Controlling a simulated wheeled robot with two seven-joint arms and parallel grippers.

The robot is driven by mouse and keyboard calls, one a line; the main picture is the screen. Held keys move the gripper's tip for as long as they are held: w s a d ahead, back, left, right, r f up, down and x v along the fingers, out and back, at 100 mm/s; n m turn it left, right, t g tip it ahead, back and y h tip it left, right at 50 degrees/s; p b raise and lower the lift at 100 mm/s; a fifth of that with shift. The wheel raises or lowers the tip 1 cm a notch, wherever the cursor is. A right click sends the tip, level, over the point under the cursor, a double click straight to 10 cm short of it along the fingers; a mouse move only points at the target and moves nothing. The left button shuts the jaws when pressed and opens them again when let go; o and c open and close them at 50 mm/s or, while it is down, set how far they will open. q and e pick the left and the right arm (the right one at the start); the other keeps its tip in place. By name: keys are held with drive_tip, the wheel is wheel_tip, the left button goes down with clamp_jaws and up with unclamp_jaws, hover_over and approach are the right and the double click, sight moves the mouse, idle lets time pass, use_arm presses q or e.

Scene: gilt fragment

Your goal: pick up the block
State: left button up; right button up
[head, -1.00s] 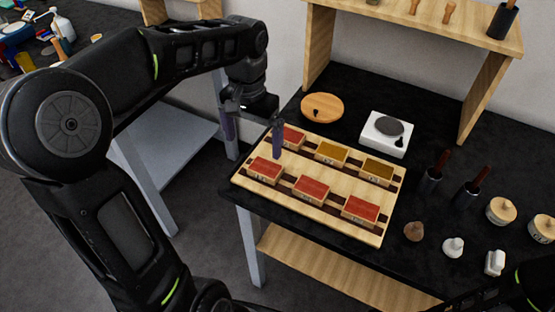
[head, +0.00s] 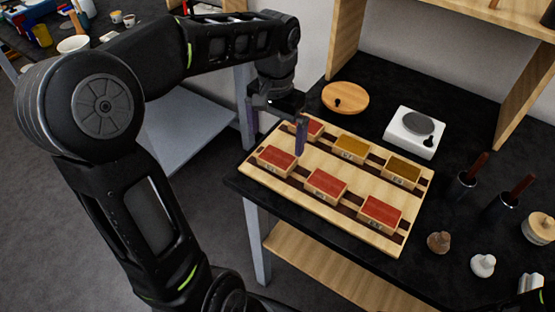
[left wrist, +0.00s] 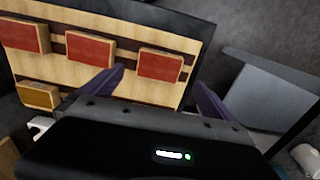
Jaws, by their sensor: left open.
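Several small blocks lie in two rows on a light wooden board with dark slots (head: 340,203). The front row holds a left red block (head: 277,159), a middle red block (head: 326,185) and a right red block (head: 380,213). The back row holds a partly hidden red block (head: 312,128) and two mustard blocks (head: 351,147). My left gripper (head: 276,137) is open and empty above the board's back-left corner. In the left wrist view, a red block (left wrist: 159,64) shows beyond and between its purple fingers. My right gripper is not in view.
Behind the board are a round wooden plate (head: 345,97) and a white scale (head: 414,132). Dark-handled tools (head: 466,180) and small knobs (head: 439,242) stand to the right. A wooden shelf upright (head: 525,95) rises at the back right.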

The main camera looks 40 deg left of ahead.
sight(277, 157)
use_arm(q)
drive_tip(key=shift+f, duration=0.95)
wheel_tip(277, 157, down, 5)
drive_tip(key=shift+w+f+p, duration=0.1)
drive_tip(key=shift+p, duration=0.25)
drive_tip(key=shift+d, duration=0.1)
drive_tip(key=shift+c, duration=0.3)
drive_tip(key=c, duration=1.3)
